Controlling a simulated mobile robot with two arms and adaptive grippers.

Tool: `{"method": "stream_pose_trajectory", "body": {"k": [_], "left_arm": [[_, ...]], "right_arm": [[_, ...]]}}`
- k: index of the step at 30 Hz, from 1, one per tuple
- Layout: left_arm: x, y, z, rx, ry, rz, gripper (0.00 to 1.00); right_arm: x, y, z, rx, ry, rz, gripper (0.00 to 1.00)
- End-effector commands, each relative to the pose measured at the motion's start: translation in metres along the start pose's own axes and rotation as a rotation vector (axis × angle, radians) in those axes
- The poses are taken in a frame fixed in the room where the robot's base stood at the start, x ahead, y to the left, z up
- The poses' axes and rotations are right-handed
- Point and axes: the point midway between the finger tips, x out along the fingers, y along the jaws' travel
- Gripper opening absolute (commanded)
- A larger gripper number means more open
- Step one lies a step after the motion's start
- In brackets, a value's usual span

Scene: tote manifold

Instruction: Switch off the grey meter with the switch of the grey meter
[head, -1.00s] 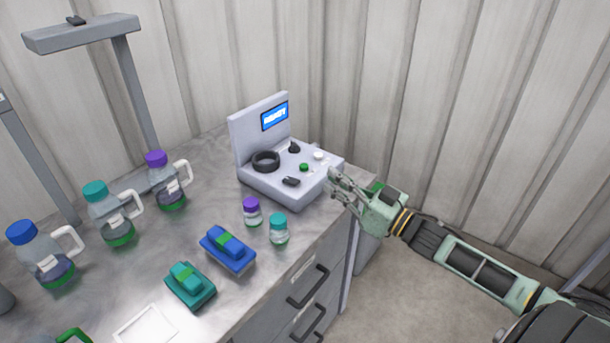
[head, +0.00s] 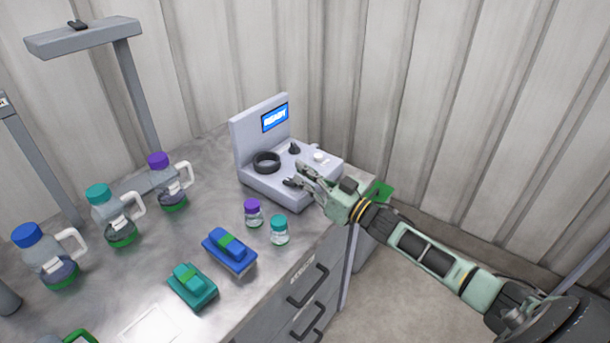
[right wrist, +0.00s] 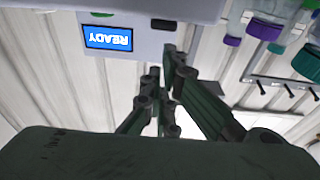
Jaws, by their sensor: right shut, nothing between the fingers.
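The grey meter (head: 262,160) stands at the far right corner of the bench. Its blue screen (head: 275,117) reads READY and also shows upside down in the right wrist view (right wrist: 108,38). My left gripper is not in view.
A black ring (head: 266,162), black knob (head: 294,148) and white knob (head: 320,156) are on the meter. Small jars with purple (head: 253,206) and teal (head: 279,222) lids stand in front. Several jugs and two blocks, blue (head: 229,246) and teal (head: 191,284), stand left.

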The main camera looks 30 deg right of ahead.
Motion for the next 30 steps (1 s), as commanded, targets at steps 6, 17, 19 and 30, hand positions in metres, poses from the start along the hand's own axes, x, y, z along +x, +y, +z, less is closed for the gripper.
{"method": "stream_pose_trajectory", "body": {"k": [6, 17, 19, 30], "left_arm": [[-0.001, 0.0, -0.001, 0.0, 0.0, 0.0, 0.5], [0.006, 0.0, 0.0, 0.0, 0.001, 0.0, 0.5], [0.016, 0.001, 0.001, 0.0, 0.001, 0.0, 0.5], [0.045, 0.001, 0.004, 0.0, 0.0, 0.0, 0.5]], "right_arm": [[-0.004, 0.0, 0.009, 0.0, 0.0, 0.0, 0.0], [-0.005, 0.0, 0.013, 0.001, 0.011, 0.0, 0.0], [-0.006, 0.0, 0.019, 0.002, 0.031, 0.0, 0.0], [-0.012, 0.0, 0.022, 0.0, 0.139, -0.001, 0.0]]}}
